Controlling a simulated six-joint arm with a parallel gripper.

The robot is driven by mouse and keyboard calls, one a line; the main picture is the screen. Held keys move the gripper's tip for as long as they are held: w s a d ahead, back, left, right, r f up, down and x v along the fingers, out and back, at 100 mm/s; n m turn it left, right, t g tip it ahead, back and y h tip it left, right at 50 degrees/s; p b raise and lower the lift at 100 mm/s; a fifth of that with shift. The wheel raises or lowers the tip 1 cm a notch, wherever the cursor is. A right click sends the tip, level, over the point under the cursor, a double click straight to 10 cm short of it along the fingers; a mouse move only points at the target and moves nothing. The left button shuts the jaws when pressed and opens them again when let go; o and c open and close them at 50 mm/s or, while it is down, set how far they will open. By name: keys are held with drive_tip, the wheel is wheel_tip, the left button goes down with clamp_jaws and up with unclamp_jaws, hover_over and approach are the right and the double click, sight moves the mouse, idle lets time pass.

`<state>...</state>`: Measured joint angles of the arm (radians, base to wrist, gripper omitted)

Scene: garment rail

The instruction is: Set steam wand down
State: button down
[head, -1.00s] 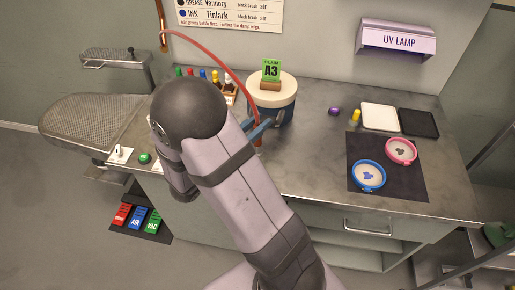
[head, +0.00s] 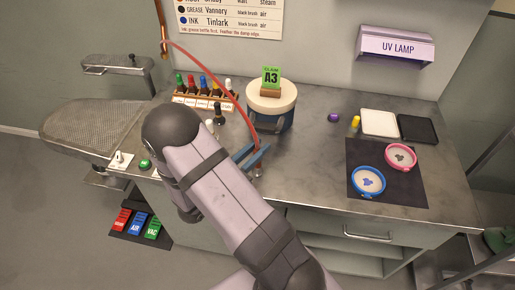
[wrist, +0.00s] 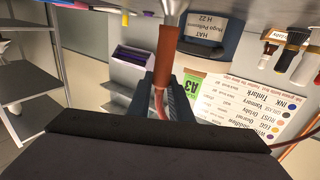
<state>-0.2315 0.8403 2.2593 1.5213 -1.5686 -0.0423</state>
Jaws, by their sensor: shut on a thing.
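The steam wand shows in the wrist view as a copper-brown handle (wrist: 167,60) with a thin metal end. The two fingers of my gripper (wrist: 163,97) are shut on the handle, one on each side. In the head view my gripper (head: 254,158) shows as blue fingers low over the front middle of the counter (head: 318,172). A red hose (head: 216,62) runs from a copper pipe (head: 163,40) on the wall down to the wand at the fingers. I cannot tell whether the wand's end touches the counter.
A cream-topped blue drum (head: 285,118) with a green A3 card (head: 271,76) stands just behind my gripper. A bottle rack (head: 203,100) is at the back left. A dark mat (head: 400,190) with two hoops lies at right. Bare counter lies between gripper and mat.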

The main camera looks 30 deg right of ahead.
drive_tip(key=shift+f, duration=0.25)
drive_tip(key=c, duration=1.6)
unclamp_jaws()
drive_tip(key=shift+a+r, duration=0.1)
drive_tip(key=shift+r, duration=0.05)
drive_tip(key=b+v, duration=0.3)
drive_tip(key=v, duration=0.9)
drive_tip(key=shift+b, duration=0.4)
